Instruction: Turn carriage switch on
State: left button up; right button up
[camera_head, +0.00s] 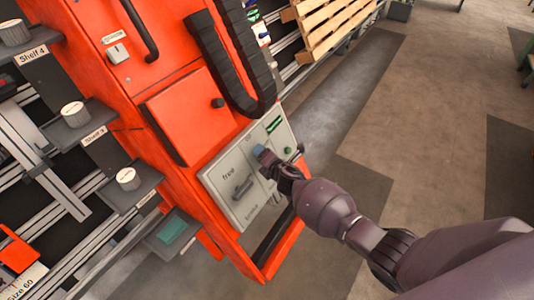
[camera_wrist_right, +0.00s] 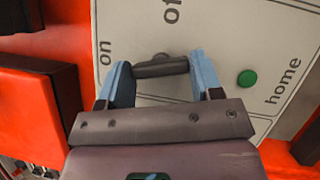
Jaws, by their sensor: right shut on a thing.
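The light grey control panel (camera_head: 225,200) sits low on the orange cabinet. The carriage switch (camera_wrist_right: 160,67) is a dark bar handle on this panel. It lies nearly level in the right wrist view, between the words "on" at left and "off" above. My right gripper (camera_wrist_right: 161,76) is shut on the switch, with a blue fingertip at each end of the bar. In the head view my right gripper (camera_head: 264,158) is at the panel's upper part and mostly hides the switch. My left gripper is not in view.
A second dark handle (camera_head: 242,188) sits beside the word "free". A green button (camera_wrist_right: 247,78) is close to my right fingertip, near the word "home". A thick black cable chain (camera_head: 262,100) hangs above the panel. Shelves with jars stand left; open floor lies right.

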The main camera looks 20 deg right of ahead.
jog(key=shift+r+m+g+h+p, duration=0.15)
jog(key=shift+r+m+g+p, duration=0.05)
jog(key=shift+m+p, duration=0.35)
jog(key=shift+r+m+g+h+p, duration=0.15)
jog(key=shift+m+g+p, duration=0.05)
jog(key=shift+m+p, duration=0.3)
jog(key=shift+f+m+p, duration=0.1)
jog(key=shift+m+p, duration=0.25)
jog(key=shift+m, duration=0.1)
jog(key=shift+f+m+g+p, duration=0.15)
jog(key=shift+m+g+p, duration=0.15)
jog(key=shift+m, duration=0.1)
jog(key=o, duration=0.9)
